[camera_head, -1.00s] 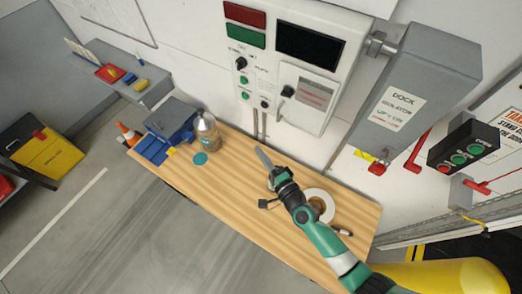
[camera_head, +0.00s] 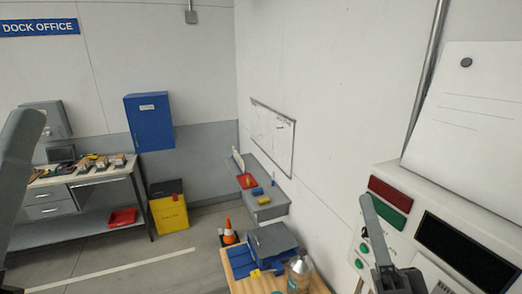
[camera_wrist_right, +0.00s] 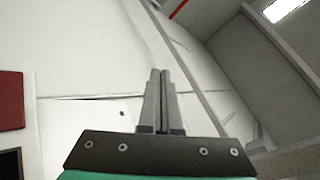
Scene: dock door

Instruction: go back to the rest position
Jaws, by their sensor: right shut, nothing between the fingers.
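My right gripper (camera_head: 368,200) stands upright at the lower right of the head view, in front of the control panel (camera_head: 400,215). In the right wrist view its two fingers (camera_wrist_right: 160,75) lie together, with nothing between them. A large grey part at the left edge of the head view looks like a finger of my left gripper (camera_head: 22,135). It is cut off, so its opening does not show.
The wooden table (camera_head: 262,284) holds a grey-and-blue box (camera_head: 272,240) and a bottle (camera_head: 299,272). An orange cone (camera_head: 229,232) and a yellow bin (camera_head: 170,214) stand beyond. A workbench (camera_head: 85,178) is at the left. White wall lies ahead of the right fingers.

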